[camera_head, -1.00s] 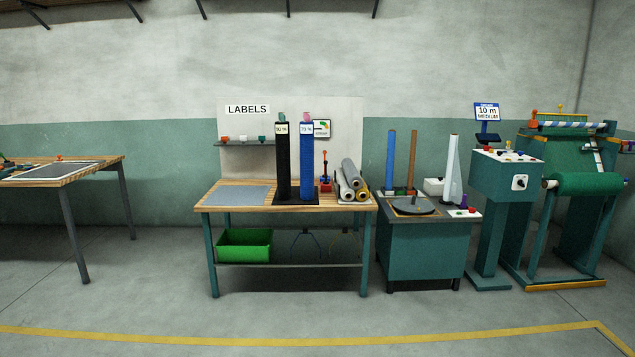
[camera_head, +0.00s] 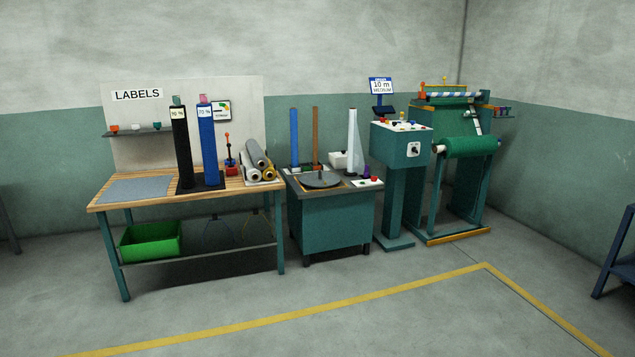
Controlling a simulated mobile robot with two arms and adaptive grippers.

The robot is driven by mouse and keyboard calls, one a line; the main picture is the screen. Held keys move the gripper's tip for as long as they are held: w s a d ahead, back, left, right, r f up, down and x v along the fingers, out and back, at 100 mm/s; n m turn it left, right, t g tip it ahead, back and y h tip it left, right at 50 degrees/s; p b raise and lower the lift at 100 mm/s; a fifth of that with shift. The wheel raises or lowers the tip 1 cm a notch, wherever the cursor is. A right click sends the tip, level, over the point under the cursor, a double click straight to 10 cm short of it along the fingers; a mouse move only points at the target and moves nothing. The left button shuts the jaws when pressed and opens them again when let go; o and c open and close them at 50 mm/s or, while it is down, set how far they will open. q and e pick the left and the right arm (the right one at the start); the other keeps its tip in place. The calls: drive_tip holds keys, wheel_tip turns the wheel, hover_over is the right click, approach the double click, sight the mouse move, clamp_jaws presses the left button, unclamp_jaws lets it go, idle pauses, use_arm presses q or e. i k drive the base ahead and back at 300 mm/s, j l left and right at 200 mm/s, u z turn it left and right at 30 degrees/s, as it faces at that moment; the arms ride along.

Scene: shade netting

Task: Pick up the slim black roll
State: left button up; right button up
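A slim black roll (camera_head: 182,150) stands upright on a dark base plate on the wooden workbench (camera_head: 232,190), at the left of the view. A white label reading 90 % sits near its top. A slightly thicker-looking blue roll (camera_head: 207,148) with a 75 % label stands close beside it on the right. Neither of my grippers is in view, so I cannot see their state.
A grey mat (camera_head: 135,189) lies on the bench's left, and grey rolls (camera_head: 257,158) lie at its right end. A green bin (camera_head: 151,241) sits on the lower shelf. A teal turntable cabinet (camera_head: 333,224) adjoins the bench. The floor in front is clear.

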sight(177, 112)
drive_tip(key=i+u, duration=0.15)
drive_tip(key=i, duration=3.9)
